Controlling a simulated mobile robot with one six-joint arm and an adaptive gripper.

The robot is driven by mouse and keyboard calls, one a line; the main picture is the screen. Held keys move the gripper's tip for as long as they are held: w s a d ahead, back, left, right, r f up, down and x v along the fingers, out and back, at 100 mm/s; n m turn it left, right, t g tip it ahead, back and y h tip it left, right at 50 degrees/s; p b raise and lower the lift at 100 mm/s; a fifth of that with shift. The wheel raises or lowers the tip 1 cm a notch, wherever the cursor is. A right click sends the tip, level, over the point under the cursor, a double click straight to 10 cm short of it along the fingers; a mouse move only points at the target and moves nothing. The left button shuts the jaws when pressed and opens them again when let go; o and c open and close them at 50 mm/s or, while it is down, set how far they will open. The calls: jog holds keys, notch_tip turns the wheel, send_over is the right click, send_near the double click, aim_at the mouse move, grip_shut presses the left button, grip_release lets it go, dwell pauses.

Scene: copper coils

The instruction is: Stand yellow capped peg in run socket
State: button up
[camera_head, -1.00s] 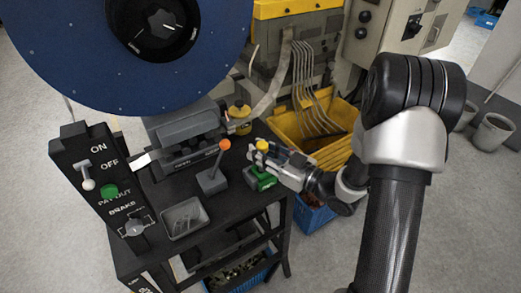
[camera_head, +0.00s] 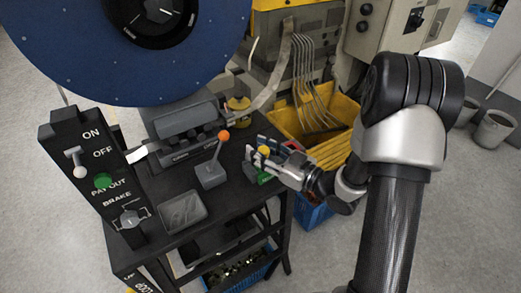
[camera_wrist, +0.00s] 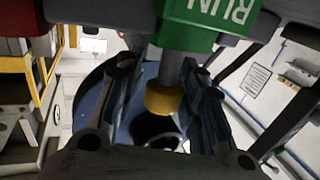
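The yellow-capped peg (camera_wrist: 165,98) has a grey shaft and shows in the middle of the wrist view. Its shaft meets the green block marked RUN (camera_wrist: 190,38), and it appears to stand in that block. In the head view its yellow cap (camera_head: 264,151) shows between my fingers, above the partly hidden green block (camera_head: 265,178). My gripper (camera_wrist: 165,105) is open, with one finger on each side of the peg. A gap shows between the left finger and the cap; the right finger is close to it, and contact there is unclear. The socket mouth is hidden.
A grey box with an orange-knobbed lever (camera_head: 212,170) stands left of my gripper on the black table (camera_head: 230,203). A grey tray (camera_head: 183,211) lies at the front. The ON/OFF panel (camera_head: 95,180) and blue reel (camera_head: 70,50) are left. A yellow bin (camera_head: 325,125) stands behind.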

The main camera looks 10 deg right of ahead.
jog(key=shift+o, duration=1.4)
jog(key=v, duration=1.2)
